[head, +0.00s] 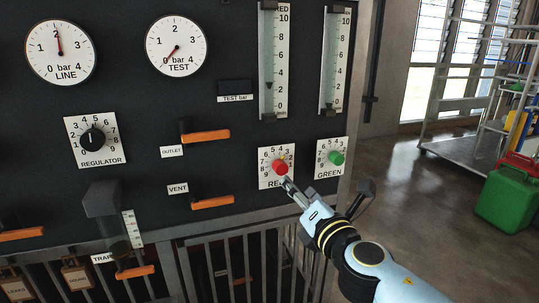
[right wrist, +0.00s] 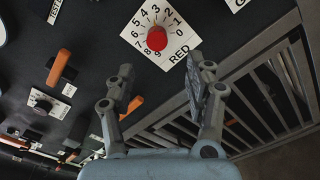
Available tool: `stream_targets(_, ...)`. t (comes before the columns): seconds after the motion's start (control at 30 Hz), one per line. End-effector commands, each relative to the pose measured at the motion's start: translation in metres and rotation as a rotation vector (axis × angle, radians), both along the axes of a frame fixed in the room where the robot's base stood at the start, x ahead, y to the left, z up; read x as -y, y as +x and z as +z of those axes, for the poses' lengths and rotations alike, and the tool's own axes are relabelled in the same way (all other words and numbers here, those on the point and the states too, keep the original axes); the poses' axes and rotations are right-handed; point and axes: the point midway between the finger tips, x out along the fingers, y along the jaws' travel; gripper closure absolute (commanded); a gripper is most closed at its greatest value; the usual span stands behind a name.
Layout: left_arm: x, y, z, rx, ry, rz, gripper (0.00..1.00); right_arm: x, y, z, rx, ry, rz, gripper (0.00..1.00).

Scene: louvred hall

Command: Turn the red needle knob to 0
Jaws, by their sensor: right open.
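The red needle knob (head: 279,167) sits on a white dial plate (head: 263,182) marked RED on the dark panel. Its pale mark points to about 3 to 4. The knob also shows in the right wrist view (right wrist: 157,38), with the 0 at the right of its plate. My right gripper (head: 327,188) is open and empty, below and to the right of the knob in the head view. One fingertip overlaps the plate's lower edge there. In the right wrist view (right wrist: 160,68) the knob lies beyond the gap between the fingertips, apart from them. My left gripper is not in view.
The green knob (head: 336,158) is right of the red one. The red flow tube (head: 268,50) has its float near 3. Orange VENT (head: 213,202) and OUTLET (head: 205,136) levers stick out at left. A railing (head: 235,262) is below. A trolley and green can (head: 506,200) stand right.

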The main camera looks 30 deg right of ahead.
Motion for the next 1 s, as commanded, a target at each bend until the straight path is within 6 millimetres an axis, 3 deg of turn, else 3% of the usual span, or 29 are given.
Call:
stream_targets(0.27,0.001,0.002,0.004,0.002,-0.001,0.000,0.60,0.004,0.019,0.006,0.010,0.004,0.000,0.46)
stream_targets(0.73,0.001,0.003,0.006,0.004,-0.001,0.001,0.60,0.019,0.082,0.006,0.010,0.007,-0.001,0.46)
stream_targets(1.0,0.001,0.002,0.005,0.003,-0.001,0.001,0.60,0.020,0.087,0.005,0.009,0.006,0.000,0.46)
